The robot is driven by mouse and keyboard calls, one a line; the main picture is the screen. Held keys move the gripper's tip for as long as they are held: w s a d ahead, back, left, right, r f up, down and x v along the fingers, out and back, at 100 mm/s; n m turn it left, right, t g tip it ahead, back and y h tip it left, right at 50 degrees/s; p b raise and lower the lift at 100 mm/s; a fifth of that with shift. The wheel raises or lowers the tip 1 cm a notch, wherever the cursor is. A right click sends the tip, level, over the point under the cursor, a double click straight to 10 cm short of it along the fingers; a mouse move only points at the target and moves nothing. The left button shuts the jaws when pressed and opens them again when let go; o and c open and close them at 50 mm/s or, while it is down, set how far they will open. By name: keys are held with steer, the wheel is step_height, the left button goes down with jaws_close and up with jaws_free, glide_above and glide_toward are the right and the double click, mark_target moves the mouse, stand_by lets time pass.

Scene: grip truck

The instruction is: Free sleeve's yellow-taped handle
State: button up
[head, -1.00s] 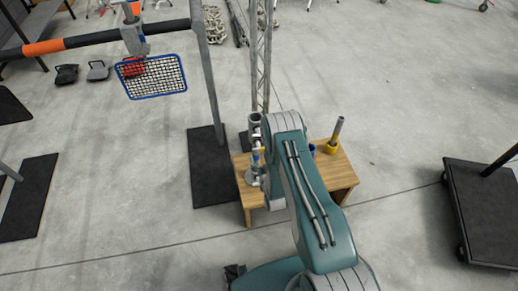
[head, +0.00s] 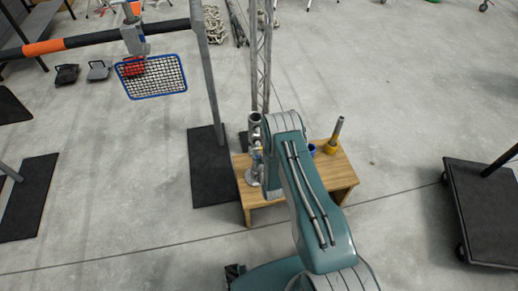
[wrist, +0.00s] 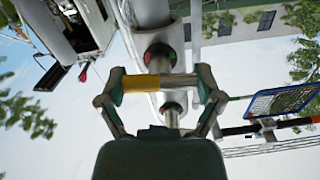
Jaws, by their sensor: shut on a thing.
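The yellow-taped handle (wrist: 142,83) is a short crosswise bar in the middle of the wrist view, with a plain grey part on its right. My gripper (wrist: 160,84) is shut on the handle, one finger at each end. The grey sleeve (wrist: 157,58) runs upright in the picture behind the bar. In the head view, a grey metal stand with the sleeve (head: 254,150) rises at the left edge of a small wooden table (head: 285,197). My arm hides much of the gripper and handle there.
A grey tube in a yellow base (head: 335,136) and a blue ring-like piece (head: 312,150) stand on the table's right. A lattice truss (head: 261,55) rises behind. A blue-framed mesh (head: 150,76) hangs at upper left. A black wheeled platform (head: 482,215) stands right; floor between is clear.

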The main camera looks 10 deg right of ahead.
steer(key=shift+m, duration=1.2)
steer(key=o, duration=0.9)
steer(key=s, duration=1.2)
steer(key=shift+d+f, duration=0.1)
steer(key=shift+d, duration=0.1)
steer(key=shift+w, duration=0.1)
